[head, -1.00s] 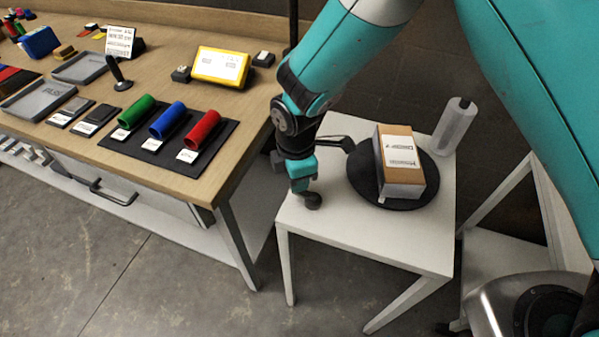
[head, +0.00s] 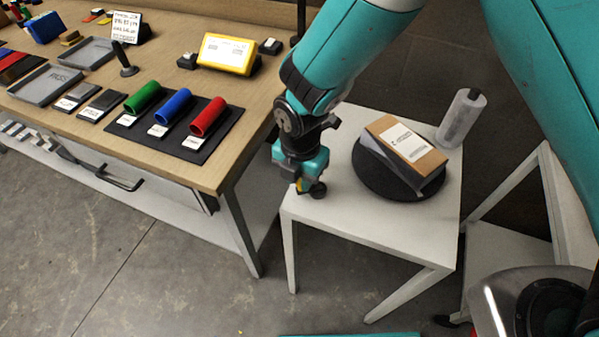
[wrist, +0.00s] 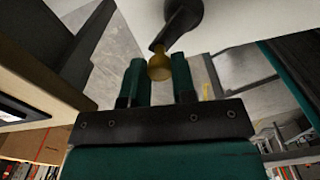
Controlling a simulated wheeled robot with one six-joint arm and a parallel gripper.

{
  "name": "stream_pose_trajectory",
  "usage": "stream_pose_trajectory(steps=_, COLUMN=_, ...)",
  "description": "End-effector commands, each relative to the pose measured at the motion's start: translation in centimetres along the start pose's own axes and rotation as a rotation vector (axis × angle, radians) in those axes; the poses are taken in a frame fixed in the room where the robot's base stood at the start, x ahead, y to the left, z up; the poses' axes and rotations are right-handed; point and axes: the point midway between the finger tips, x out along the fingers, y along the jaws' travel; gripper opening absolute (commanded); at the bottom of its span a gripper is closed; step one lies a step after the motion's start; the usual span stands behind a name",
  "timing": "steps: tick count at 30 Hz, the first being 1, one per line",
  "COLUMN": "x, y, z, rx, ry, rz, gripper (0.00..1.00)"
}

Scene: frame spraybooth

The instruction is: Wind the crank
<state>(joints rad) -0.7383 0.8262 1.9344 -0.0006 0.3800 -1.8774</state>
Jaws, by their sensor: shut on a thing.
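In the wrist view the crank (wrist: 178,22) is a dark arm running from a round dark hub to a yellow-brown knob (wrist: 159,66). My gripper (wrist: 160,82) is shut on this knob, with one teal finger on each side. In the head view my gripper (head: 304,186) points down at the left corner of the small white table. The crank's dark round part (head: 318,190) shows just right of the fingers; the rest is largely hidden by my gripper. A black round turntable (head: 385,190) on the same table carries a brown box (head: 402,150) with white labels, lying at an angle.
A grey-white roll or bottle (head: 461,118) stands behind the turntable. The wooden workbench (head: 190,175) is to the left, with green, blue and red cylinders (head: 208,117), trays and a yellow device (head: 228,54). Floor is clear in front of the bench.

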Motion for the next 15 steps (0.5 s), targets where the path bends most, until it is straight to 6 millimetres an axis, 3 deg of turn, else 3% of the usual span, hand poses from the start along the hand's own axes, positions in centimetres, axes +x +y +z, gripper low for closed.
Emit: stream_pose_trajectory(steps=15, x=0.00, y=-0.21, z=-0.05, rx=-0.035, ry=-0.001, rz=-0.003, gripper=0.01)
